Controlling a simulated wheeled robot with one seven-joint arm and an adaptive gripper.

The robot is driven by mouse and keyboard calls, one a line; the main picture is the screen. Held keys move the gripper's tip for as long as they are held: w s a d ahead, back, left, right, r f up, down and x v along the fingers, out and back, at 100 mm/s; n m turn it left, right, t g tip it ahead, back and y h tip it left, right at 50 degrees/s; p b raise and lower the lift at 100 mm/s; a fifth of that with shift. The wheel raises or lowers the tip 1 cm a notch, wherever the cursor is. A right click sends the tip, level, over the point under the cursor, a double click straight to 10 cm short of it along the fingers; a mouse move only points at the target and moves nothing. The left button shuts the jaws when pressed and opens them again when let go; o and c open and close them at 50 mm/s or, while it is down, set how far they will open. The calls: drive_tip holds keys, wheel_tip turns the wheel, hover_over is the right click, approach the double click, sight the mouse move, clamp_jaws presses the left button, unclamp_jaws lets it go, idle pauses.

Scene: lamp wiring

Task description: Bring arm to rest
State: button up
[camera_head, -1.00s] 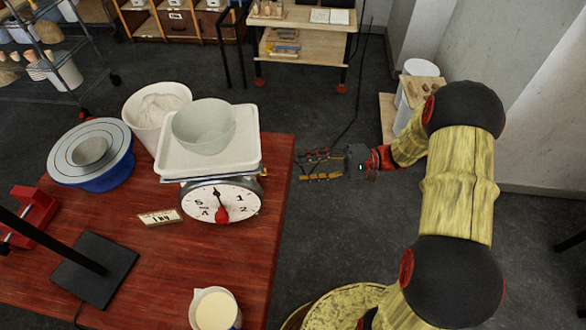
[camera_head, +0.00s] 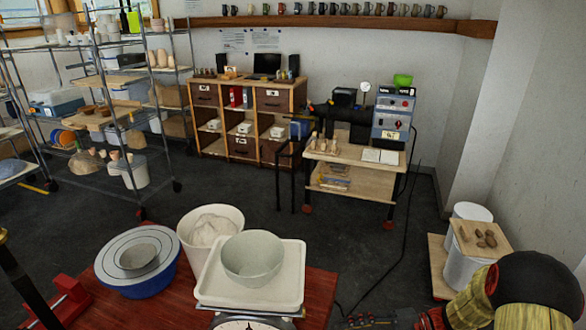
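My gripper (camera_head: 362,319) shows only at the bottom edge of the head view, right of the red table (camera_head: 318,300). Its lower part is cut off by the picture edge. The earlier frame shows its two fingers apart with nothing between them. My yellow and black arm fills the lower right corner.
On the table stand a scale with a white tray (camera_head: 207,288) and a pale green bowl (camera_head: 252,260), a white tub of powder (camera_head: 190,229) and a blue-rimmed bowl (camera_head: 117,276). White buckets (camera_head: 462,268) stand near my arm. A cart (camera_head: 345,178) stands behind; dark floor lies between.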

drive_tip(key=s+d+r+n+g+h, duration=0.25)
drive_tip(key=s+d+h, duration=0.25)
drive_tip(key=s+h, duration=0.65)
drive_tip(key=s+a+r+n+t+h, duration=0.1)
drive_tip(key=r+t, duration=0.3)
drive_tip(key=r, duration=0.5)
drive_tip(key=s+a+r+n+t+h, duration=0.1)
drive_tip(key=s+r+n+t+h, duration=0.2)
drive_tip(key=r, duration=0.7)
drive_tip(key=shift+s+a+r+t, duration=0.25)
drive_tip(key=shift+s+t, duration=0.05)
drive_tip(key=shift+t, duration=0.15)
drive_tip(key=shift+n, duration=0.25)
drive_tip(key=shift+c, duration=0.8)
